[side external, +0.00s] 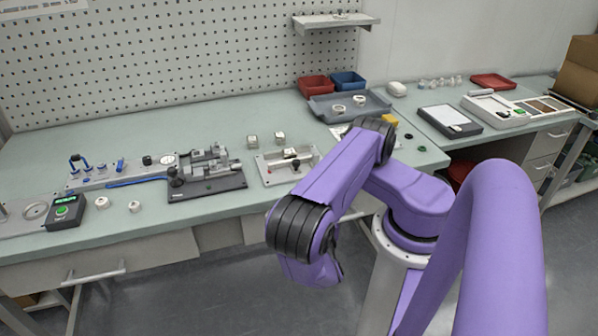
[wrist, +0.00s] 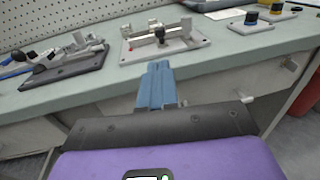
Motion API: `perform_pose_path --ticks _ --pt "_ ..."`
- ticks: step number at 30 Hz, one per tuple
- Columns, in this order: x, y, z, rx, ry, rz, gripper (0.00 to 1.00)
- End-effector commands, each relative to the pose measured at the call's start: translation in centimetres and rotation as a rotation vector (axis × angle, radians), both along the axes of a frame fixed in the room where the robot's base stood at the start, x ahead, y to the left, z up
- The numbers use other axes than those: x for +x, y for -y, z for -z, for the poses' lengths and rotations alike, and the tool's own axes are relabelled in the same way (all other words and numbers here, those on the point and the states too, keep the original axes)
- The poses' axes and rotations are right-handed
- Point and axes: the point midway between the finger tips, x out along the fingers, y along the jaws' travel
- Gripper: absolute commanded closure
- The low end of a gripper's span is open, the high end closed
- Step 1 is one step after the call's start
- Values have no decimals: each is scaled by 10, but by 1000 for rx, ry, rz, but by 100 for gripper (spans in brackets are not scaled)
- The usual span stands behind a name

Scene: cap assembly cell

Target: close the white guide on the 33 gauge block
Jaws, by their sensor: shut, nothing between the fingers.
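My gripper (wrist: 158,66) has blue fingers held together, empty. It points at the fixture, apart from it, in front of the table edge. In the side view the fingers are hidden by my arm.
A dark fixture with toggle clamps (side external: 207,187) stands left of the pale fixture. Two small light cubes (side external: 252,141) sit behind. A grey tray (side external: 322,107) and red and blue bins are farther back.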

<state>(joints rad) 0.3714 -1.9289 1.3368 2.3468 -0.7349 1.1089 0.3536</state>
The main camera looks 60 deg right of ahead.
Motion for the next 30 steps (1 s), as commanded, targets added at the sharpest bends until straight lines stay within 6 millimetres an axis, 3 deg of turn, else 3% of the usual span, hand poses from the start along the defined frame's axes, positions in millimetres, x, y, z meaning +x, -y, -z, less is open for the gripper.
perform_pose_path --ticks 30 --pt "73 102 5 3 0 8 100"
